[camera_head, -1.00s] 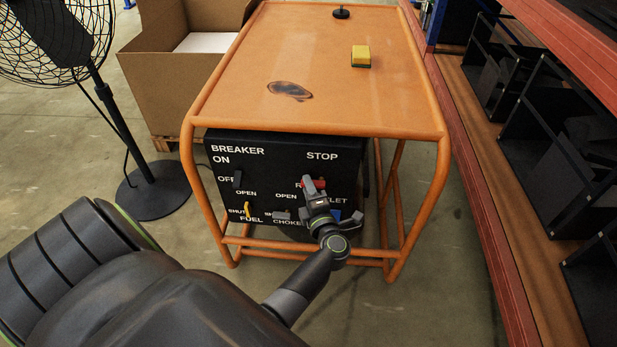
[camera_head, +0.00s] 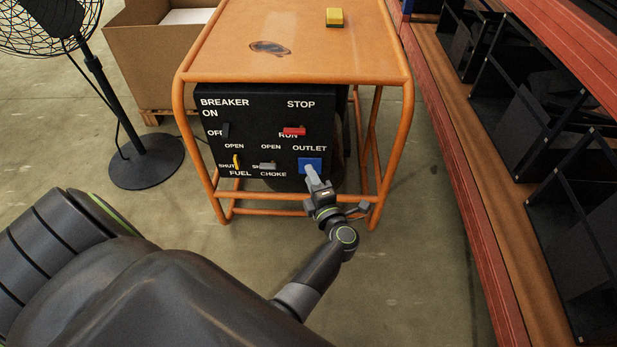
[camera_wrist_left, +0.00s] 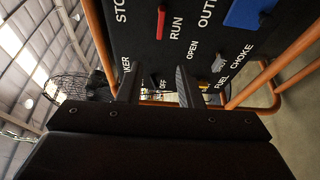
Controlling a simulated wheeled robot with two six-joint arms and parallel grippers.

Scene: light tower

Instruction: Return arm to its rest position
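My left arm enters from the lower left in the head view. Its gripper (camera_head: 313,172) is in front of the generator panel's lower right, just below the blue outlet (camera_head: 310,163). In the left wrist view the two dark fingers (camera_wrist_left: 158,78) stand apart with nothing between them, so it is open. The black control panel (camera_head: 262,117) carries a red switch (camera_head: 294,131) at RUN, a black breaker lever (camera_head: 226,130), a yellow fuel lever (camera_head: 236,161) and a grey choke lever (camera_head: 267,166). I cannot tell whether the gripper touches the panel. My right gripper is not in view.
The orange generator frame (camera_head: 407,120) surrounds the panel, with a yellow block (camera_head: 334,17) on its top. A black fan (camera_head: 146,160) and a cardboard box (camera_head: 150,60) stand left. Shelving (camera_head: 470,190) runs along the right. The floor below the frame is clear.

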